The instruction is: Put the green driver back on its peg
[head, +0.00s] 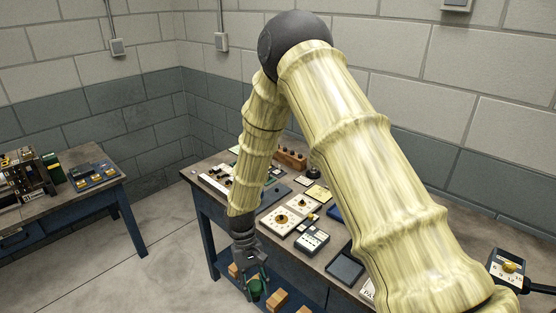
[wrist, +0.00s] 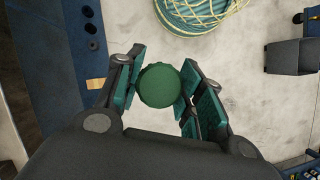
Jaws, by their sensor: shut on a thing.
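The green driver shows as a round, dark green handle end (wrist: 160,85) in the wrist view, between the two finger pads. My gripper (wrist: 161,88) is shut on it. In the head view my gripper (head: 254,277) hangs low in front of the workbench (head: 205,183), and a bit of the green driver (head: 256,290) shows between its fingers. The driver's shaft is hidden below the handle in the wrist view. I cannot make out its peg in either view; my arm covers part of the bench.
The bench top holds several dials, plates and trays, with a wooden block rack (head: 291,158) at the back. Wooden blocks (head: 277,299) lie on its lower shelf. A second table (head: 66,205) stands left. A coiled hose (wrist: 205,12) and grey bin (wrist: 290,62) are on the floor.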

